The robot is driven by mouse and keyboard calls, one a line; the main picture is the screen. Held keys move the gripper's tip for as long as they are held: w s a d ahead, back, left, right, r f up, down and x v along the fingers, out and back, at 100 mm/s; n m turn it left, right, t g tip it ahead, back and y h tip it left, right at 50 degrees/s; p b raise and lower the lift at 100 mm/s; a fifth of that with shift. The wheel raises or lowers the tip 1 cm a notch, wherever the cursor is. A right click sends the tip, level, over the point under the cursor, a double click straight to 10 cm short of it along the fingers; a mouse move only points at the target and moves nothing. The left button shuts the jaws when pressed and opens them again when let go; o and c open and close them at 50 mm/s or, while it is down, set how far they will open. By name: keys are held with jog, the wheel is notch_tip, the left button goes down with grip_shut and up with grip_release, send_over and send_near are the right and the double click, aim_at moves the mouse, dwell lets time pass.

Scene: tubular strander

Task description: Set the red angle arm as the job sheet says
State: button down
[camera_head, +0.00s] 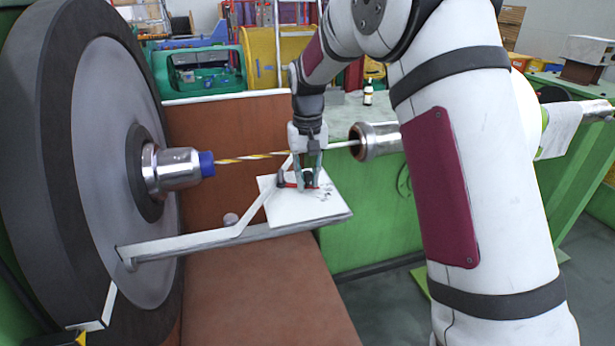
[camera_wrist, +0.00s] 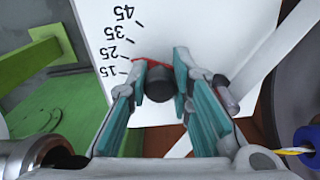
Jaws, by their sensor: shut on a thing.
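The red angle arm (camera_head: 284,182) lies on a white scale plate (camera_head: 290,210) in the head view. In the wrist view the red arm (camera_wrist: 150,62) shows partly, its left tip near the 25 mark; the exact reading is unclear. The plate (camera_wrist: 200,30) carries marks 15, 25, 35 and 45. My gripper (camera_head: 309,183) is over the plate, its teal fingers shut on a black knob (camera_wrist: 160,84) on the red arm. The fingers hide much of the arm. A white sheet (camera_head: 559,129) hangs at the right, its writing unreadable; I cannot tell whether it is the job sheet.
A large grey disc (camera_head: 95,150) stands at the left with a metal nozzle (camera_head: 170,168) and blue tip. A yellow-striped strand (camera_head: 250,157) runs behind my gripper to a metal cylinder (camera_head: 378,140). A grey bracket (camera_head: 200,240) runs below the plate. A small bottle (camera_head: 368,92) stands behind.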

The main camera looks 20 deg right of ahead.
jog(key=s+m, duration=0.1)
jog(key=m, duration=0.1)
jog(key=s+a+m, duration=0.1)
jog(key=m, duration=0.1)
jog(key=shift+a+p, duration=0.2)
jog(key=shift+p, duration=0.1)
jog(key=c, duration=1.4)
grip_release()
notch_tip(320, 180, up, 12)
